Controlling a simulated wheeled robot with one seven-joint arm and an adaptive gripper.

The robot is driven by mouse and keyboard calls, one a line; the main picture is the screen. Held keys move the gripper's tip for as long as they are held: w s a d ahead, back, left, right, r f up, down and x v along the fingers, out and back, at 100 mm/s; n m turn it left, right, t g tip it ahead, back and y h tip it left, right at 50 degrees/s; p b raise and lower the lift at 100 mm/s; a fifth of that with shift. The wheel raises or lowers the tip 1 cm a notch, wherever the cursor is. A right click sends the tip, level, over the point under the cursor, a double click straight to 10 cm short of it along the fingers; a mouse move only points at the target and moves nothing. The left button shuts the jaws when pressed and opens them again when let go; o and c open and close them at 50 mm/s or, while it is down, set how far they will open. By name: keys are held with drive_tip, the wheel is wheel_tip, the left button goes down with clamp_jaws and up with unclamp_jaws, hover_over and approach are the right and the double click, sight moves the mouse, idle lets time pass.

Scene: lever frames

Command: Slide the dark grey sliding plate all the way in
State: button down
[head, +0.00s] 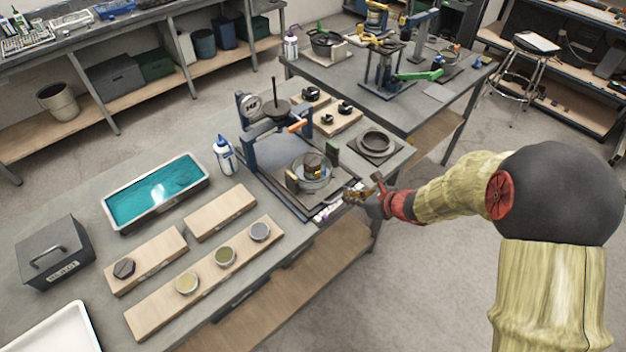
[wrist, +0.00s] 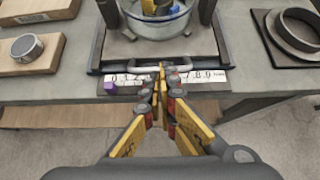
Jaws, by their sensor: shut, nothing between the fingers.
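The dark grey sliding plate (wrist: 120,48) lies in the lever frame (head: 262,160), with a glass dish (wrist: 150,25) on it. The dish also shows in the head view (head: 311,172). A pale bar handle (wrist: 183,69) runs along the plate's front edge. My gripper (wrist: 158,72) is shut and empty, its fingertips at the middle of the handle; whether they touch it I cannot tell. In the head view my gripper (head: 355,193) is at the front edge of the frame, and the plate is partly hidden by the dish.
A numbered scale strip (wrist: 125,78) with a purple marker (wrist: 109,87) lies along the bench's front edge, partly behind my fingers. A black ring on a square base (head: 375,141) stands right of the frame. A glue bottle (head: 224,155) and wooden boards (head: 220,212) stand left.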

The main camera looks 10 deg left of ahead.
sight(318, 169)
drive_tip(key=shift+w+a+f+b, duration=0.1)
drive_tip(key=shift+w+a+b, duration=0.05)
drive_tip(key=shift+w+a, duration=0.9)
drive_tip(key=shift+w+a+r+b, duration=0.1)
drive_tip(key=shift+w+a, duration=0.7)
drive_tip(key=shift+a, duration=0.5)
drive_tip(key=shift+w+a+f+b, duration=0.1)
drive_tip(key=shift+w+a+b, duration=0.05)
drive_tip(key=shift+w+a, duration=0.9)
drive_tip(key=shift+w+a+p, duration=0.15)
drive_tip(key=shift+w+a, duration=0.8)
drive_tip(key=shift+a, duration=0.35)
drive_tip(key=shift+w+a+p, duration=0.15)
drive_tip(key=shift+w+a, duration=0.75)
drive_tip(key=shift+a, duration=0.45)
drive_tip(key=shift+w+a+p, duration=0.15)
drive_tip(key=shift+w+a, duration=0.8)
drive_tip(key=shift+a, duration=0.35)
drive_tip(key=shift+s+d+f+v, duration=0.1)
drive_tip(key=shift+d+f+v, duration=0.1)
drive_tip(key=shift+v, duration=0.9)
drive_tip(key=shift+s+d+f+v, duration=0.1)
drive_tip(key=shift+f+v, duration=0.1)
drive_tip(key=shift+v, duration=0.9)
drive_tip(key=shift+s+d+f+v, duration=0.1)
drive_tip(key=shift+f+v, duration=0.1)
drive_tip(key=shift+v, duration=0.9)
